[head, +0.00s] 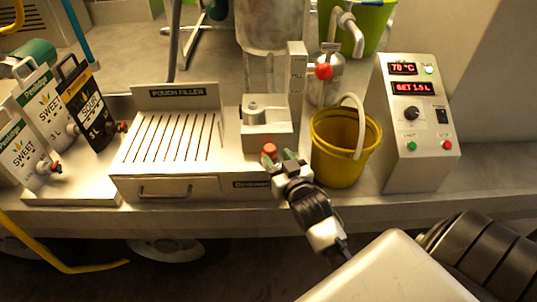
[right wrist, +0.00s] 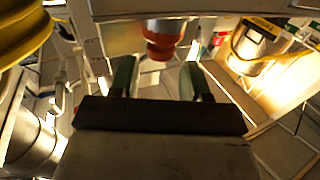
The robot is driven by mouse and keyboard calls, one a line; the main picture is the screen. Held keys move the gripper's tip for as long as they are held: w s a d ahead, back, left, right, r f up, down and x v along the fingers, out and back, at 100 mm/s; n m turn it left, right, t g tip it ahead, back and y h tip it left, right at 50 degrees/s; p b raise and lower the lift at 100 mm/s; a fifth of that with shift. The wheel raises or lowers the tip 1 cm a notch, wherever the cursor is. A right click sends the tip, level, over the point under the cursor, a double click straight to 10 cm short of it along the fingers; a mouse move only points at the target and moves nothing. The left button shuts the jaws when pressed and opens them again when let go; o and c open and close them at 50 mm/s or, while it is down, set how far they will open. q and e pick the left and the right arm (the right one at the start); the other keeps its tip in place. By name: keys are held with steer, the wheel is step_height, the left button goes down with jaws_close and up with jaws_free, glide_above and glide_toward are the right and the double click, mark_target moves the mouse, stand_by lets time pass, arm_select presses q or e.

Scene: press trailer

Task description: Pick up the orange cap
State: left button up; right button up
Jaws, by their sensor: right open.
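The orange cap (head: 269,150) shows at the front of the pouch filler (head: 170,135), below its grey block. In the right wrist view the orange cap (right wrist: 163,40) is ahead of the fingers, near the top middle of the picture. My right gripper (head: 279,157) is open, with its greenish fingertips close beside the cap in the head view. In the right wrist view my right gripper (right wrist: 158,78) has an empty gap between its fingers, and the cap appears just beyond that gap. Whether a finger touches the cap is hard to tell. My left gripper is out of view.
A yellow bucket (head: 335,160) with a white handle stands close to the right of my right gripper. A control box (head: 410,150) with red displays is farther right. Labelled pouch boxes (head: 88,105) stand at the left. A steel bottle (head: 326,90) with a red ball is behind.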

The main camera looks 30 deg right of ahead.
mark_target(272, 152)
steer(key=w, duration=0.5)
steer(key=shift+d, duration=0.35)
steer(key=c, duration=0.7)
steer(key=shift+r, duration=0.1)
